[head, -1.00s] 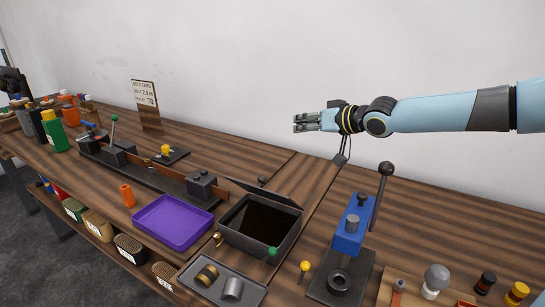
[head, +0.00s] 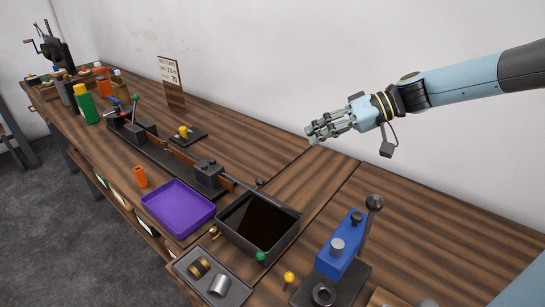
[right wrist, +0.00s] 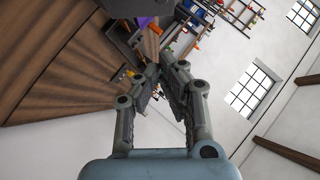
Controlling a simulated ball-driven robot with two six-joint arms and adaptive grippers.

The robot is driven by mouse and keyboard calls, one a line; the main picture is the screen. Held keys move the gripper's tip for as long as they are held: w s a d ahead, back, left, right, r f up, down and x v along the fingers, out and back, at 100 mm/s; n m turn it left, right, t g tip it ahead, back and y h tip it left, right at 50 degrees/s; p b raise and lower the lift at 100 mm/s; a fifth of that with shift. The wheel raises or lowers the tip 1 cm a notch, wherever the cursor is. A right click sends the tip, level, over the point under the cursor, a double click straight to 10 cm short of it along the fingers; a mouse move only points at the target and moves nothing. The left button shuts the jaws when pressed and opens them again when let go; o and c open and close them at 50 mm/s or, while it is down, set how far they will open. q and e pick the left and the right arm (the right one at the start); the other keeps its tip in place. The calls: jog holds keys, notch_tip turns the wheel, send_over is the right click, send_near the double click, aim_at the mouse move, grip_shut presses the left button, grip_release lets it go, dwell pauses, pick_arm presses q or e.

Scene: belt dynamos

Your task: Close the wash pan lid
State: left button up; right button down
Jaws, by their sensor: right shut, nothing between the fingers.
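The wash pan (head: 287,243) is a dark grey rectangular box on the wooden bench, right of the purple tray. Its top is open and its dark inside shows. The lid (head: 282,199) appears as a thin dark panel raised along the pan's far edge, seen nearly edge-on, with a small round knob (head: 259,183) by it. My right gripper (head: 312,134) is in the air beyond the pan and above it in the picture, apart from the lid. It is shut and empty; its fingers also show in the right wrist view (right wrist: 163,70). My left gripper is not in view.
The purple tray (head: 178,208) and a grey tray of metal parts (head: 236,290) stand beside the pan. A blue press with a lever (head: 343,254) stands to its right. A long dark rail fixture (head: 160,150) runs left.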

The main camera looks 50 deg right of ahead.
jog(key=b+x, duration=0.3)
jog(key=x, duration=0.1)
jog(key=s+a+f+b+x, duration=0.1)
jog(key=b+x, duration=0.2)
jog(key=x, duration=0.1)
jog(key=s+b+x, duration=0.1)
jog(key=b+x, duration=0.2)
jog(key=x, duration=0.1)
jog(key=shift+w+a+f, duration=0.1)
jog(key=shift+a+f, duration=0.15)
jog(key=shift+a, duration=0.05)
